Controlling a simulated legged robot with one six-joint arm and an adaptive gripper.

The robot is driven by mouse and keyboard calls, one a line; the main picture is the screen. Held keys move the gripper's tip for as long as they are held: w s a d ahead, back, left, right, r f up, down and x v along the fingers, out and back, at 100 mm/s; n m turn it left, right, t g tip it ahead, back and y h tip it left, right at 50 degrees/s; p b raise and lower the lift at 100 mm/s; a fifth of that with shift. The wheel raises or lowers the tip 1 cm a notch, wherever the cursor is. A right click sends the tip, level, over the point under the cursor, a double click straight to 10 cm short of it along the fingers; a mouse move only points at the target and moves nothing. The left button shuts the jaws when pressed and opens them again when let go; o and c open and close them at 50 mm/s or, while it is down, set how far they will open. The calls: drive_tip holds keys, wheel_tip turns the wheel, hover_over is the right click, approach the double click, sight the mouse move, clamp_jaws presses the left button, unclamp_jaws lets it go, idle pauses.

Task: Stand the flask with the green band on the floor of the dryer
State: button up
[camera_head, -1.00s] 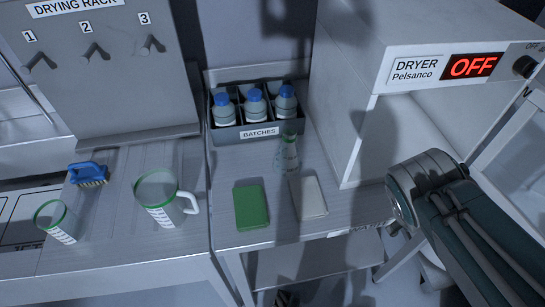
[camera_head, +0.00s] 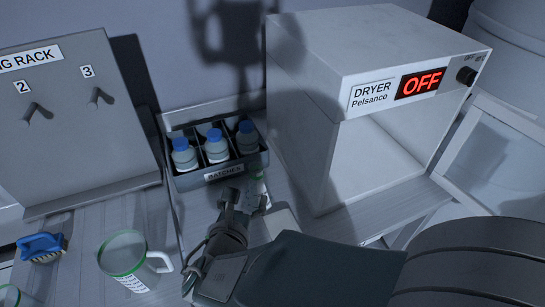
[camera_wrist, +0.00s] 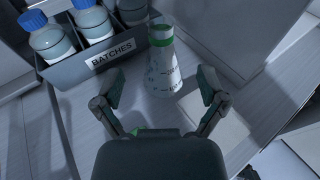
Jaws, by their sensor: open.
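The flask with the green band (camera_wrist: 162,68) stands upright on the bench in front of the batches box in the wrist view. It is clear, with printed marks and a green band near its neck. In the head view it is mostly hidden behind my gripper (camera_head: 246,200). My gripper also shows in the wrist view (camera_wrist: 160,98), its fingers spread apart with the flask just beyond them and nothing held. The dryer (camera_head: 340,165) is a white box to the right, its front open and its floor visible and bare. Its display reads OFF.
The batches box (camera_head: 222,173) holds several blue-capped bottles close behind the flask. A white mug (camera_head: 125,262) and a blue brush (camera_head: 42,246) are at the left, below the drying rack (camera_head: 75,120). A pale pad (camera_head: 283,222) lies beside my gripper.

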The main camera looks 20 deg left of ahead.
sight(254, 176)
drive_tip(key=x, duration=0.4)
drive_tip(key=shift+w+d, duration=0.15)
drive_tip(key=shift+w, duration=0.15)
drive_tip(key=x, duration=0.5)
drive_tip(key=shift+f, duration=0.3)
drive_tip(key=shift+c, duration=0.3)
clamp_jaws()
